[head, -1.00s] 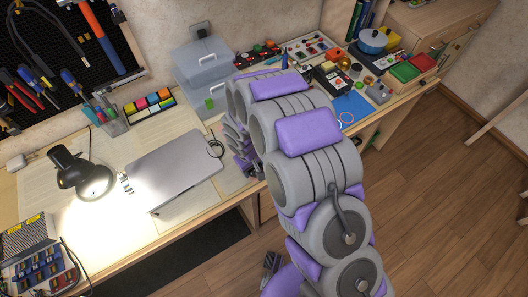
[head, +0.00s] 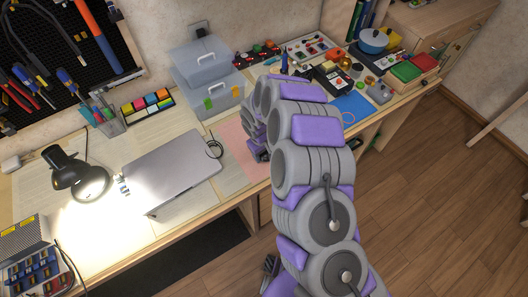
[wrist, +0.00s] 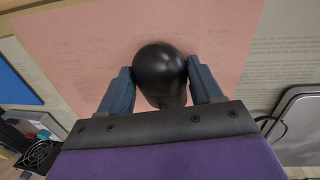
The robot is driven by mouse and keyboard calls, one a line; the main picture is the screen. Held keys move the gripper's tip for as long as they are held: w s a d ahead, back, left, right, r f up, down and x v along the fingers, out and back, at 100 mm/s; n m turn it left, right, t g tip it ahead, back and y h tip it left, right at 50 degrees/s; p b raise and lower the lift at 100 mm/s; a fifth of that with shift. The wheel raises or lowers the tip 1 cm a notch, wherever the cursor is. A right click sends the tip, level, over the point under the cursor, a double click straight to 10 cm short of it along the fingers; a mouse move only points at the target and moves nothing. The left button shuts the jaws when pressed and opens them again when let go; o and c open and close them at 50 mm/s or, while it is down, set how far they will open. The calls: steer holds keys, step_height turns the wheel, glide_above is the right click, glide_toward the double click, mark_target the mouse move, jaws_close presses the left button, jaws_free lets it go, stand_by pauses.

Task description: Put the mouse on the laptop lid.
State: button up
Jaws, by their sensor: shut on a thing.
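The closed silver laptop (head: 170,170) lies flat on the desk, left of my arm in the head view. A corner of it shows at the right edge of the wrist view (wrist: 303,125). The black, rounded mouse (wrist: 160,75) sits between the two fingers of my gripper (wrist: 159,66) in the wrist view. My gripper is shut on it, over a pink sheet (wrist: 90,45). The height of the mouse above the sheet is hard to tell. In the head view my gripper (head: 257,147) is right of the laptop, and my arm hides the mouse.
A lit black desk lamp (head: 78,175) stands close to the laptop's left side. A black cable loop (head: 214,149) lies at its right edge. Grey storage boxes (head: 207,80) stand behind. Small parts and a blue mat (head: 350,107) are to the right.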

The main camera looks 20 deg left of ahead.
steer(key=shift+f, duration=0.1)
steer(key=o, duration=1.1)
steer(key=r+p, duration=0.1)
steer(key=r, duration=0.4)
steer(key=s+a+r+p, duration=0.1)
steer(key=r, duration=0.5)
steer(key=r+p, duration=0.1)
steer(key=r, duration=0.5)
steer(key=shift+s+a+r+p, duration=0.15)
steer(key=shift+s+a+p, duration=0.05)
steer(key=shift+s+p, duration=0.2)
